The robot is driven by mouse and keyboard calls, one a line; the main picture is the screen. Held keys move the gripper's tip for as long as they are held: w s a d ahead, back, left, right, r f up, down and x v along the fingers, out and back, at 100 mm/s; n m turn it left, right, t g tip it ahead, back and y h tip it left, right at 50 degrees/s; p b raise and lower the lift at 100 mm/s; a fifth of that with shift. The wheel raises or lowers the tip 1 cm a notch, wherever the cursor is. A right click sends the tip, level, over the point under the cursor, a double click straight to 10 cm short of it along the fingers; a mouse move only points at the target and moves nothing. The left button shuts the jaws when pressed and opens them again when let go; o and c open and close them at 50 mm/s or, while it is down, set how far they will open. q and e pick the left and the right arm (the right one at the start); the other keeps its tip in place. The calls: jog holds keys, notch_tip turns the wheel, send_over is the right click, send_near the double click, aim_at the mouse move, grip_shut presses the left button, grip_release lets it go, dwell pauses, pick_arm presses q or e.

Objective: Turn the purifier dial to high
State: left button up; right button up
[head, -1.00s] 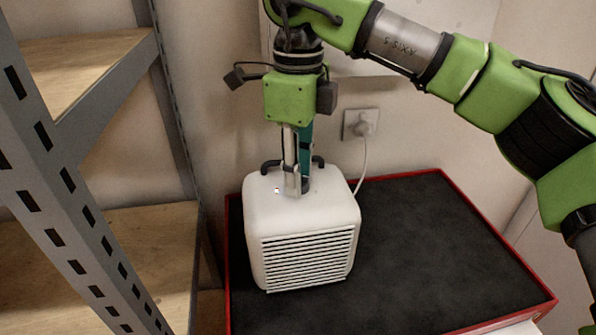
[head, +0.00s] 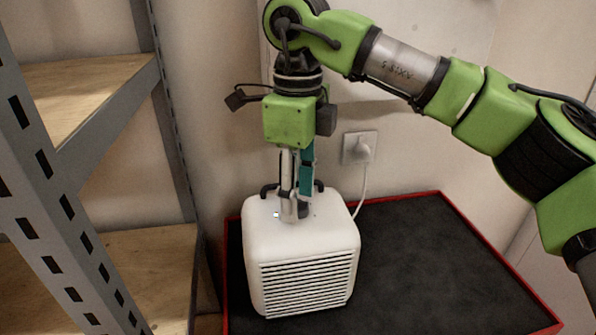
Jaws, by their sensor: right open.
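The white purifier (head: 303,259) stands on a black mat, with its louvred grille facing me. A dark handle shows at the back of its top, and a small light spot shows on the top's left side. My right gripper (head: 294,217) points straight down over the purifier's top, with its fingertips at or just above the top surface. It is open, though the fingers look close together from here. The dial is hidden by the fingers, so I cannot tell its setting or whether the fingers touch it. My left gripper is not in view.
The black mat (head: 430,262) has a raised red rim and is clear right of the purifier. A cord runs from the purifier to a wall outlet (head: 359,148) behind. A grey metal shelf rack (head: 40,150) with wooden boards stands close on the left.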

notch_tip(320, 180, up, 12)
jog(key=shift+f, duration=0.25)
dwell(0.4)
